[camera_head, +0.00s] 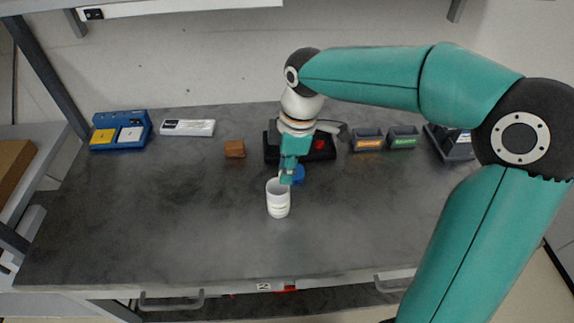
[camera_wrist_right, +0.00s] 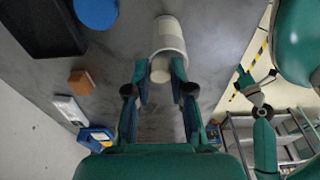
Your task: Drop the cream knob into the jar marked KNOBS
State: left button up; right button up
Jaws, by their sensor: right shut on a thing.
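The white jar (camera_head: 278,203) stands upright on the dark table, near the middle. It also shows in the right wrist view (camera_wrist_right: 170,32); I cannot read its label. My right gripper (camera_head: 287,177) is at the jar's rim in the head view. In the right wrist view my right gripper (camera_wrist_right: 160,75) is shut on the cream knob (camera_wrist_right: 160,70), whose round end shows between the fingertips, over the jar's mouth. The knob is hidden in the head view. What seems to be my left gripper (camera_wrist_right: 252,88) shows small, off the table; its jaws are unclear.
A blue round thing (camera_head: 299,174) lies just behind the jar. A brown block (camera_head: 234,149), a black tray (camera_head: 270,150), a white box (camera_head: 187,128), a blue holder (camera_head: 122,142) and small labelled bins (camera_head: 368,141) stand farther back. The table's front is clear.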

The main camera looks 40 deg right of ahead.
jog(key=shift+f+b, duration=0.4)
jog(key=shift+f, duration=0.5)
jog(key=o, duration=0.8)
jog(key=shift+r, duration=0.1)
notch_tip(320, 180, up, 12)
jog(key=d, duration=0.1)
jog(key=shift+s+d, duration=0.3)
jog(key=shift+s, duration=0.15)
jog(key=shift+f, duration=0.2)
